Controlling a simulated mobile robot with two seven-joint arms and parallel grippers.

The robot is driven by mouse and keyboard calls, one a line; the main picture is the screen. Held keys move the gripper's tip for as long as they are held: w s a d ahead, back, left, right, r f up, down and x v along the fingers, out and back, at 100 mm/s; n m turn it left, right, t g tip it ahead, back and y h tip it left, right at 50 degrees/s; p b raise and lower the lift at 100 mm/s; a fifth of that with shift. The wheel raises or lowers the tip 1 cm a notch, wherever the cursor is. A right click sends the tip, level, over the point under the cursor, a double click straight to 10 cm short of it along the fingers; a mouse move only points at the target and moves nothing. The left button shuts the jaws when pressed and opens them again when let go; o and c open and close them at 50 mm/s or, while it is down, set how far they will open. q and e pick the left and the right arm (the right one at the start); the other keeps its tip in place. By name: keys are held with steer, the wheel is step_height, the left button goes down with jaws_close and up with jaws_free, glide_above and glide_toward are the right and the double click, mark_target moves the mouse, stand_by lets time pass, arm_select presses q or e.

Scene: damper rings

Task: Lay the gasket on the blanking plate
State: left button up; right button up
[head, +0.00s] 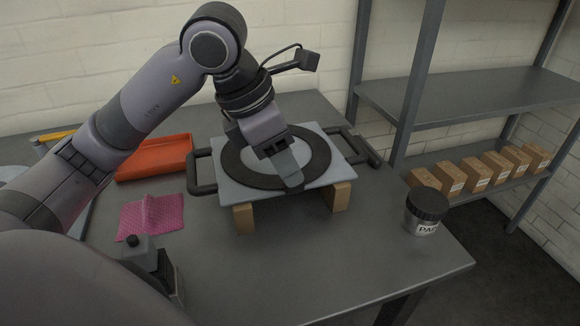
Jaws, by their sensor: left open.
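The gasket (236,166) is a flat dark ring. It appears to lie flat on the blanking plate (333,176), a light grey square plate with dark handles at its left and right. The plate rests raised on wooden blocks on the table. My left gripper (290,180) is open, pointing down over the near right part of the ring. It hides part of the ring and the plate's middle. I cannot tell whether its fingertips touch the ring. My right gripper is not in view.
An orange tray (153,168) and a pink cloth (150,216) lie left of the plate. A dark-lidded jar (425,211) stands near the table's right edge. A dark object (150,265) stands at the front left. A metal shelf (470,98) holds several cardboard boxes.

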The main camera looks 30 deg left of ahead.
arm_select(q)
steer(key=p+v, duration=0.1)
steer(key=v, duration=0.8)
steer(key=shift+r, duration=0.25)
steer(key=shift+s+a, duration=0.1)
steer(key=shift+s, duration=0.05)
